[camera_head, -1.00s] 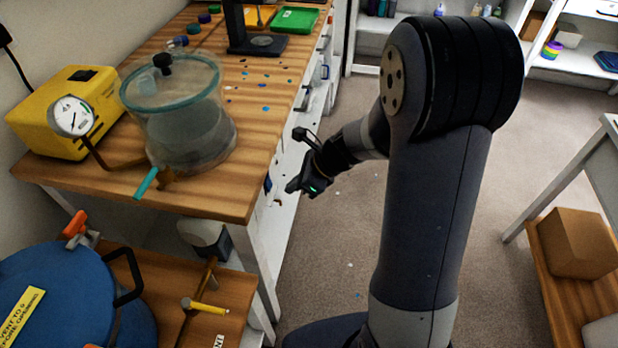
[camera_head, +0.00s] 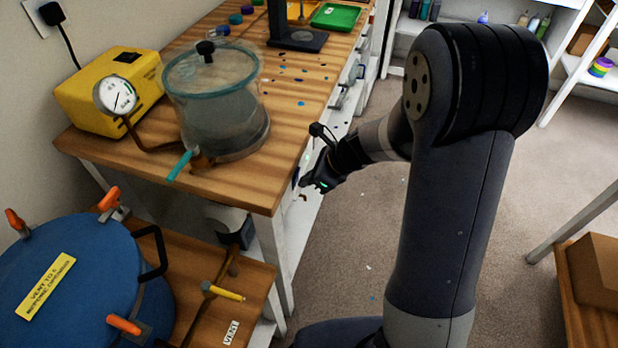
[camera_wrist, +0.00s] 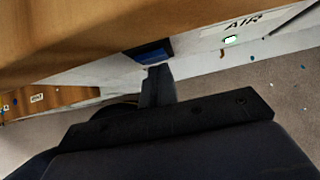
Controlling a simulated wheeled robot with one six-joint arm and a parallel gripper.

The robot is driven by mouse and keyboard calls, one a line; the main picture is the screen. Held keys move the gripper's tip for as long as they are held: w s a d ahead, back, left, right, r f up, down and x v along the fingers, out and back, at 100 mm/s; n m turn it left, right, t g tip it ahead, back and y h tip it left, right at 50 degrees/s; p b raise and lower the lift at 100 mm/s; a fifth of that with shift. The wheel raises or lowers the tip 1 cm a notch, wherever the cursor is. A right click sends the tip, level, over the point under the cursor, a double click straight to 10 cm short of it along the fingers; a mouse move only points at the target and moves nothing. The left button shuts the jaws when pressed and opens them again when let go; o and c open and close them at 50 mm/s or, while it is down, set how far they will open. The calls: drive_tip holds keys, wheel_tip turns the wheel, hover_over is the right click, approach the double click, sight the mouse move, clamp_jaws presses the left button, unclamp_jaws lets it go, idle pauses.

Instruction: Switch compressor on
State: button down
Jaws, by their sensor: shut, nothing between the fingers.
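No part in view is clearly marked as the compressor. A white label reading AIR (camera_wrist: 243,22) is on the pale panel under the wooden bench edge in the wrist view, with a small green-lit spot (camera_wrist: 231,39) below it. A dark blue block (camera_wrist: 150,52) sits on the same panel, left of the label. My gripper (camera_wrist: 157,75) is shut and empty, its tips just below the blue block; I cannot tell whether they touch it. In the head view my gripper (camera_head: 308,183) is beside the bench's right side, below the top.
The bench top (camera_head: 240,180) carries a yellow box (camera_head: 105,95) with a gauge and a clear lidded chamber (camera_head: 215,105). A blue lidded vessel (camera_head: 85,275) and a yellow-handled valve (camera_head: 222,292) are low at left. Open floor (camera_head: 400,220) lies to the right.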

drive_tip(key=shift+r, duration=0.15)
drive_tip(key=shift+r+p, duration=0.8)
drive_tip(key=shift+d, duration=0.1)
drive_tip(key=d+f+p+v, duration=0.1)
drive_tip(key=d+p+v, duration=0.1)
drive_tip(key=v, duration=1)
drive_tip(key=shift+s+d, duration=0.25)
drive_tip(key=shift+s, duration=0.25)
drive_tip(key=shift+f, duration=0.15)
